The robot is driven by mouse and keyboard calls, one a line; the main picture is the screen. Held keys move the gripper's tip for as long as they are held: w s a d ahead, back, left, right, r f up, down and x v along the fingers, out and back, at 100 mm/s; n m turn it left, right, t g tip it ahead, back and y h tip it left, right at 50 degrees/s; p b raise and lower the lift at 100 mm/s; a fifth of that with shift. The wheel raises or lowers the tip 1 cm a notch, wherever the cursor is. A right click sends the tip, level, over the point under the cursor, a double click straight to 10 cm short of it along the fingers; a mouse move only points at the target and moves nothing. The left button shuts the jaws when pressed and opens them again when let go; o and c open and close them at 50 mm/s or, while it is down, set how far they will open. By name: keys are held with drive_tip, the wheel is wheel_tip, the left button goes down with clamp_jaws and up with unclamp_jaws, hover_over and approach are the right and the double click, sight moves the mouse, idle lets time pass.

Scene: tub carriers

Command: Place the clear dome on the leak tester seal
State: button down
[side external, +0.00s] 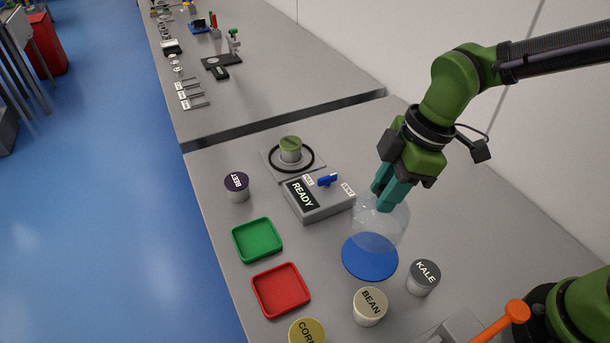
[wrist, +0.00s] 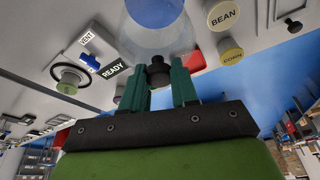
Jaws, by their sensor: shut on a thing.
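My gripper (side external: 386,193) is shut on the knob (wrist: 158,72) at the top of the clear dome (side external: 392,224). The dome hangs upright over the blue round mat (side external: 370,262), overlapping it in the side view; it seems slightly raised, but the gap is hard to tell. In the wrist view the dome (wrist: 140,42) spreads beyond my fingers. The leak tester (side external: 318,203) reads READY and has a blue lever (side external: 327,180). Behind it, the black seal ring (side external: 309,166) lies around a green-topped tub (side external: 290,149) on a grey plate.
A BEET tub (side external: 237,187), green tray (side external: 258,240) and red tray (side external: 281,290) line the left. BEAN (side external: 369,307), KALE (side external: 423,278) and CORN (side external: 307,332) tubs stand at the front. A second bench holds small tools.

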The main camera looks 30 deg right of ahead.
drive_tip(key=w+a+r+m+t, duration=0.1)
drive_tip(key=w+m, duration=0.2)
drive_tip(key=w, duration=0.8)
drive_tip(key=w+a+r+m, duration=0.2)
drive_tip(key=w, duration=1)
drive_tip(key=shift+w+d+f+m+t+h, duration=0.2)
drive_tip(key=shift+w+f+m, duration=0.45)
drive_tip(key=shift+w+f, duration=0.9)
drive_tip(key=shift+w+d+f+m+t+h, duration=0.15)
drive_tip(key=shift+w+f+m+h, duration=0.4)
drive_tip(key=shift+w+f, duration=1)
drive_tip(key=shift+w+d+f+m+t+h, duration=0.15)
drive_tip(key=shift+w+f+m, duration=0.65)
drive_tip(key=shift+w+f, duration=0.75)
drive_tip(key=shift+s+f, duration=0.2)
